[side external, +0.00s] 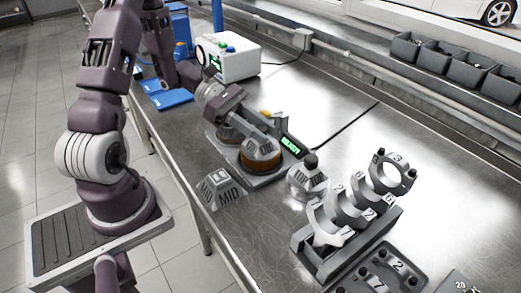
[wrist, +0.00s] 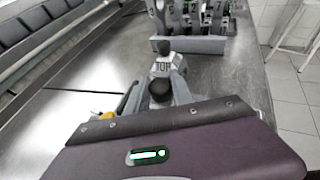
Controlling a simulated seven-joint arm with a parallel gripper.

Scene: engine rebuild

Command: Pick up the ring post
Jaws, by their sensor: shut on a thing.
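The ring post (side external: 263,156) is a squat grey faceted piece with a dark label and a brown band near its foot. It is at the fixture plate (side external: 262,182), beside a green-lit display (side external: 291,146). My gripper (side external: 257,141) reaches over it from the upper left and is shut on it. Whether its foot touches the plate cannot be told.
A separate TOP post (side external: 308,181) with a black knob and a MID block (side external: 221,190) stand close by. A rack of numbered grey rings (side external: 350,238) is at right. A white instrument box (side external: 228,58) is at the back. Bare steel lies right of the display.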

